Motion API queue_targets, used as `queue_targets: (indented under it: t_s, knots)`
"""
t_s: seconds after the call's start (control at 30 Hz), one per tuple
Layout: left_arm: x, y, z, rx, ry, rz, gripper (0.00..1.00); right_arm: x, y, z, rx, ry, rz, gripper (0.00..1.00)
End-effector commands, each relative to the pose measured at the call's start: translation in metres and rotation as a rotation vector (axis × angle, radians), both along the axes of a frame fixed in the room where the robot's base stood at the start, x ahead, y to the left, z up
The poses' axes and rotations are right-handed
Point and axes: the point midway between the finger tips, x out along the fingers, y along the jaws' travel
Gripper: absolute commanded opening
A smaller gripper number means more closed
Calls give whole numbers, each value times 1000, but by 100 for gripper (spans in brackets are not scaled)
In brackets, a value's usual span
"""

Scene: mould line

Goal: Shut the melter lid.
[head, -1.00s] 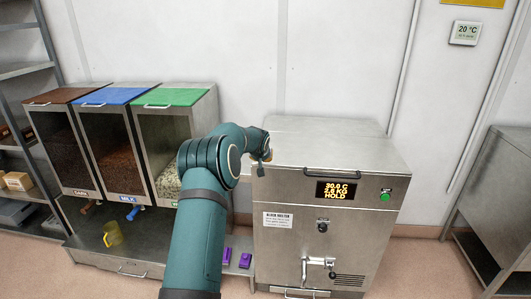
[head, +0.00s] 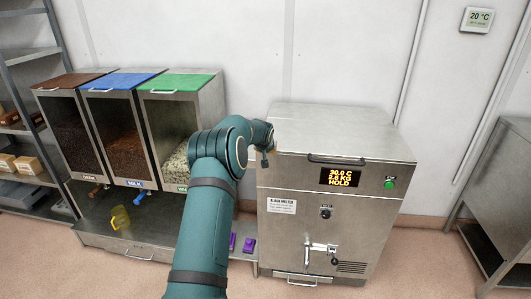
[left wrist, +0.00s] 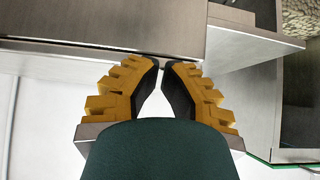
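The melter (head: 300,235) is a steel cabinet right of centre in the head view, with a lit display reading 30.0 C, 2.8 KG, HOLD. Its lid (head: 345,128) lies flat across the top and looks down, with a dark bar handle (head: 338,161) at its front edge. My left gripper (head: 269,151) is at the melter's left upper edge, small and partly hidden by its wrist. In the left wrist view its yellow fingers (left wrist: 161,65) come together at the tips with nothing seen held. A steel edge lies just beyond them; I cannot tell whether they touch it. My right gripper is out of view.
Three dispensers with brown, blue and green lids (head: 175,83) stand left of my arm.

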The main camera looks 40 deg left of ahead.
Motion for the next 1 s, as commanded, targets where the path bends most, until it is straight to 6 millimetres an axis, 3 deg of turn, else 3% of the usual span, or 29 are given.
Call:
queue_targets:
  t_s: [0.23, 1.0]
  knots:
    - [-3, -4, 45, 2, -3, -3, 0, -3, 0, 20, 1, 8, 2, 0]
    - [-78, -55, 7, 0, -1, -3, 0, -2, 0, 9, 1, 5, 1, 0]
